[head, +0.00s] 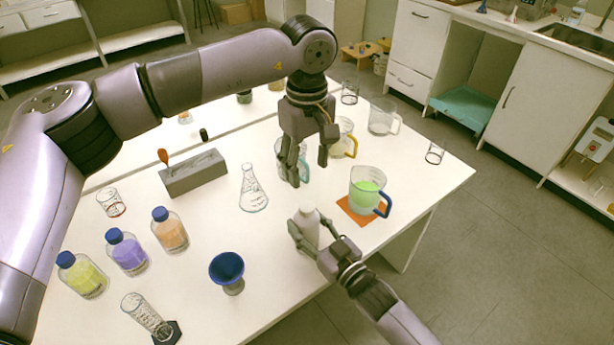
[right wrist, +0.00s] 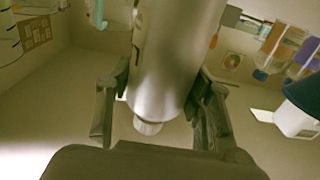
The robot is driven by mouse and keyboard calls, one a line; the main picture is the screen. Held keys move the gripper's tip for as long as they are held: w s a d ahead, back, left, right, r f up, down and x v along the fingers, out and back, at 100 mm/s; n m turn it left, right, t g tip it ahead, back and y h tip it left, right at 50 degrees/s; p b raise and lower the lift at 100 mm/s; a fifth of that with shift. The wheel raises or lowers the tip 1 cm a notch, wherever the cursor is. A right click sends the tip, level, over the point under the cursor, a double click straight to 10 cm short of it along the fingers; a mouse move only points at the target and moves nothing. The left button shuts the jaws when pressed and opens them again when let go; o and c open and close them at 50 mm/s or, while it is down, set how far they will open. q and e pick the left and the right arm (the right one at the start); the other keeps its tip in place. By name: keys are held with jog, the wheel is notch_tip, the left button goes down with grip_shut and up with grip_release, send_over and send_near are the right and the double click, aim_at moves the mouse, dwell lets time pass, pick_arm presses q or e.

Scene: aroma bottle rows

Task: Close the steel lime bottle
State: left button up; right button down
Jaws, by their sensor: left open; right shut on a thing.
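The steel bottle (head: 307,221) is pale grey and stands out near the table's front edge in the head view. My right gripper (head: 316,241) is shut around its body. In the right wrist view the bottle (right wrist: 170,65) fills the middle between the fingers, with a narrow pale end (right wrist: 148,127) toward the bottom of the picture. I cannot tell whether that end is a cap or a bare neck. My left gripper (head: 308,172) is open above and behind the bottle, fingers pointing down, with nothing seen between them. No lime marking is readable.
A jug of green liquid (head: 367,193) stands on an orange mat (head: 345,210) to the right. A conical flask (head: 254,190) and blue funnel (head: 228,268) stand left. Several blue-capped bottles line the left. A small black cylinder (head: 203,134) lies near the grey block (head: 194,176).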

pick_arm(q)
jog(key=shift+r, duration=0.25)
pick_arm(e)
jog(key=c, duration=0.7)
grip_release()
jog(key=v, duration=1.2)
